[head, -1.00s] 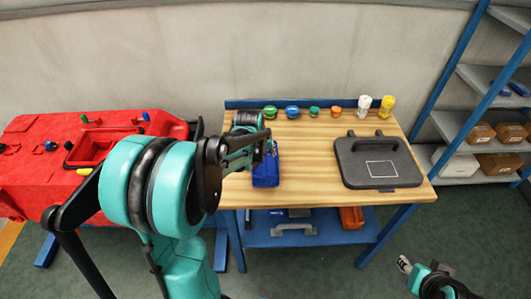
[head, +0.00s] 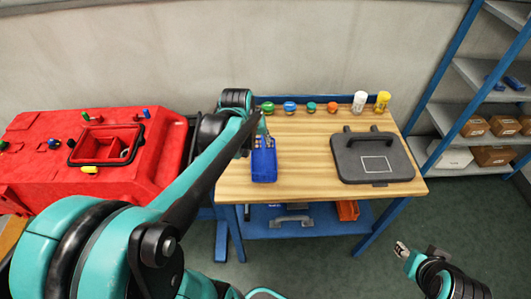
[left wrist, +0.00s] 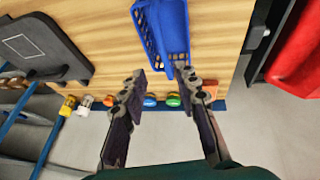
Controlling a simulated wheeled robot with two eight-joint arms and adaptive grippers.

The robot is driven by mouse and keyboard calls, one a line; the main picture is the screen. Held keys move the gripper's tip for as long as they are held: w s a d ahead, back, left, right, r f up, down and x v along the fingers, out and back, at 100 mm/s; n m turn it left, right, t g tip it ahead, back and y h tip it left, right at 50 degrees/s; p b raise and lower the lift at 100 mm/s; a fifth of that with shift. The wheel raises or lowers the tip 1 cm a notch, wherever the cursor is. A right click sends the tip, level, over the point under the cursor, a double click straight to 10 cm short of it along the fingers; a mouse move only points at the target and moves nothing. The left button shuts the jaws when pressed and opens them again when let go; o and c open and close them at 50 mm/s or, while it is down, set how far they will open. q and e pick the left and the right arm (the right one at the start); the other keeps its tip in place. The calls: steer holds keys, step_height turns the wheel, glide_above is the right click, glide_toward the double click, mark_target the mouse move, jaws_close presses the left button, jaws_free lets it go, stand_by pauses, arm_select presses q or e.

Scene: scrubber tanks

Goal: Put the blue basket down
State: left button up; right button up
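The blue basket (head: 264,166) rests on the left part of the wooden workbench (head: 310,186) in the head view. It also shows at the top of the left wrist view (left wrist: 164,28), with its lattice side visible. My left gripper (left wrist: 160,78) is open, with a wide empty gap between its fingers. The basket lies just beyond the fingertips, and its narrow end is close to one of them. In the head view my left gripper (head: 262,128) is at the basket's far end, partly hidden by my arm. My right gripper (head: 402,249) is away from the bench, at lower right.
A black case (head: 372,158) lies on the bench's right side. Several small coloured caps and bottles line the back edge, including a white bottle (head: 360,102). A red tank machine (head: 60,165) stands left. A shelf rack (head: 470,120) stands right. The bench middle is clear.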

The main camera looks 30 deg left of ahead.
arm_select(q)
steer(key=s+d+m+t, duration=0.2)
steer(key=s+d+m, duration=0.4)
steer(key=s+d, duration=0.7)
steer(key=shift+s+d+h, duration=0.3)
steer(key=shift+d, duration=0.2)
steer(key=shift+f+b, duration=1.05)
steer(key=shift+b, duration=0.05)
